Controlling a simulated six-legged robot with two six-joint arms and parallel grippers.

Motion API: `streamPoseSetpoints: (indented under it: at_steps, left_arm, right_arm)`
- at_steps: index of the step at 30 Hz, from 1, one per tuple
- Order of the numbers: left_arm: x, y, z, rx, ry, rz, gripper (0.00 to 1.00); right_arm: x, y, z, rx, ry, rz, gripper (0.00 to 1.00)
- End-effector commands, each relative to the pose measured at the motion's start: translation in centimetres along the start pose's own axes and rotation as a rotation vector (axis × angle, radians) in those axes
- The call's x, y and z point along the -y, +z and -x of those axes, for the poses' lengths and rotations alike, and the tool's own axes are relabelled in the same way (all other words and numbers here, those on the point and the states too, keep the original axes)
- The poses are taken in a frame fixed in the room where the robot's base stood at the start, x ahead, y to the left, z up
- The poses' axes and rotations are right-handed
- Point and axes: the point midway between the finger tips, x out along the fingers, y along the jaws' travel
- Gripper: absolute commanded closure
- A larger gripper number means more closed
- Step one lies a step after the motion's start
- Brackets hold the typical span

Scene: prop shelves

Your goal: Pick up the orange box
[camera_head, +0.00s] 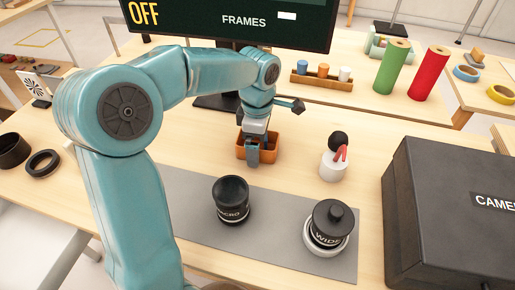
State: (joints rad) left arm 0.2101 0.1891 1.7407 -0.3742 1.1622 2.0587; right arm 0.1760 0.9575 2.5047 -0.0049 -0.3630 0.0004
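The orange box (243,153) is a small open-topped container on the wooden table, near the middle of the view. My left gripper (261,155) reaches down over it from above, with its blue-grey fingers at the box. The fingers hide part of the box. I cannot tell whether they are closed on its wall or only beside it. The box appears to rest on the table. My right gripper is not in view.
A grey mat (190,195) holds a macro lens (231,200) and a wide lens (328,225). A black camera case (450,215) fills the right side. A monitor (240,22) stands behind.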

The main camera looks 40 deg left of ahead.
Motion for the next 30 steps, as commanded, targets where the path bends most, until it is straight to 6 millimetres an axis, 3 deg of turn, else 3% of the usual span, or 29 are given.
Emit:
streamPoseSetpoints:
  at_steps: [5,6,10,11,23,26,30]
  left_arm:
    - [0.0,0.0,0.0,0.000,0.000,0.001,0.00]
    - [0.0,0.0,0.0,0.000,0.000,0.001,0.06]
    - [0.0,0.0,0.0,0.000,0.000,0.001,0.49]
    - [0.0,0.0,0.0,0.000,0.000,0.001,0.52]
    - [0.0,0.0,0.9,0.000,0.001,0.001,0.52]
    - [0.0,0.0,2.3,0.001,0.003,0.002,0.52]
    - [-0.1,0.1,5.6,0.003,0.004,0.001,0.52]
  right_arm:
    - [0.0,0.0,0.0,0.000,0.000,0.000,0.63]
    - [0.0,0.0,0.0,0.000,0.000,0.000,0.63]
    - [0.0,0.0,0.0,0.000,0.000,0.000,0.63]
    - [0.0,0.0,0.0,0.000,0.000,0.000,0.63]
    - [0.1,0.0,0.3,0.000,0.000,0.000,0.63]
    - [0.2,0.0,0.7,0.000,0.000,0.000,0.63]
    - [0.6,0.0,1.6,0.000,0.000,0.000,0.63]
